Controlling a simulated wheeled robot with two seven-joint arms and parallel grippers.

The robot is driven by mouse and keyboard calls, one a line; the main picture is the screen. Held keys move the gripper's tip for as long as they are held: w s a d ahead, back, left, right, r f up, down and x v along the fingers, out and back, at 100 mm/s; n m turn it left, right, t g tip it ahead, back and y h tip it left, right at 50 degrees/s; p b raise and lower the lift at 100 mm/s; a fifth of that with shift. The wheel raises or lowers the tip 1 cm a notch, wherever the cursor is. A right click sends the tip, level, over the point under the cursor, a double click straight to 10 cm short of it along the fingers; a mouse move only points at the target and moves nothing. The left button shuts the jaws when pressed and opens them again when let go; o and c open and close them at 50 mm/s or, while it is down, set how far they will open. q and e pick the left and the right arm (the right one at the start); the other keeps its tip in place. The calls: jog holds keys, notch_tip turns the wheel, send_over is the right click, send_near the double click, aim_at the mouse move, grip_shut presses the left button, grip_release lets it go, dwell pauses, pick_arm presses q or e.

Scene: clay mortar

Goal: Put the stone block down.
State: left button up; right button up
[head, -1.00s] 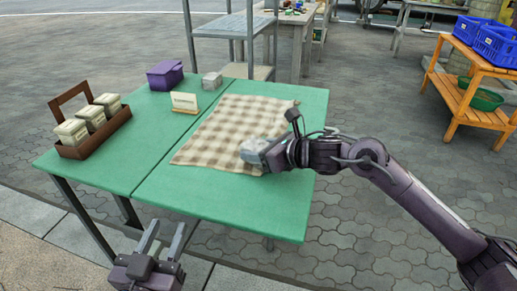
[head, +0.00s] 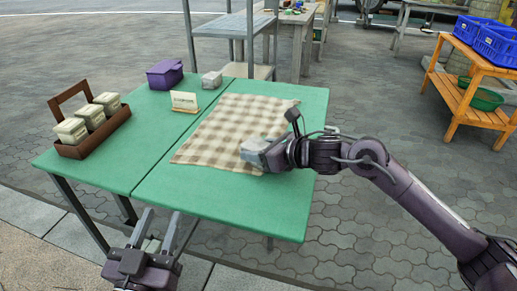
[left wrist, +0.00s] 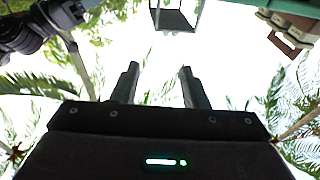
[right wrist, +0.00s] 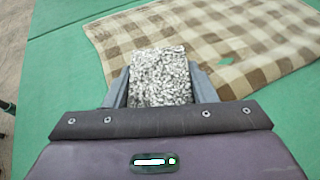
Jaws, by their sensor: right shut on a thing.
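The stone block (right wrist: 160,78), speckled grey and white, sits between the fingers of my right gripper (right wrist: 160,88) in the right wrist view. In the head view the block (head: 254,152) is at the near right part of the checked cloth (head: 225,125) on the green table (head: 235,205). I cannot tell whether its underside touches the cloth. My right gripper (head: 272,155) is shut on it. My left gripper (head: 162,225) is open and empty, low in front of the table's near edge; its parted fingers also show in the left wrist view (left wrist: 158,80).
A wooden caddy (head: 100,137) with several pale containers stands at the table's left. A purple box (head: 165,75), a small card (head: 184,101) and another grey block (head: 212,79) are at the back. The table's near part is bare. A wooden rack (head: 465,90) stands far right.

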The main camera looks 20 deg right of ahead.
aim_at(263, 147)
jog(key=o, duration=1.4)
jog(key=shift+f, duration=0.1)
pick_arm(q)
notch_tip(263, 147, up, 2)
jog(key=shift+a+r+t+h, duration=0.15)
jog(key=shift+r+t+h, duration=0.15)
jog(key=shift+t, duration=0.4)
jog(key=shift+s+f, duration=0.1)
jog(key=shift+f, duration=0.05)
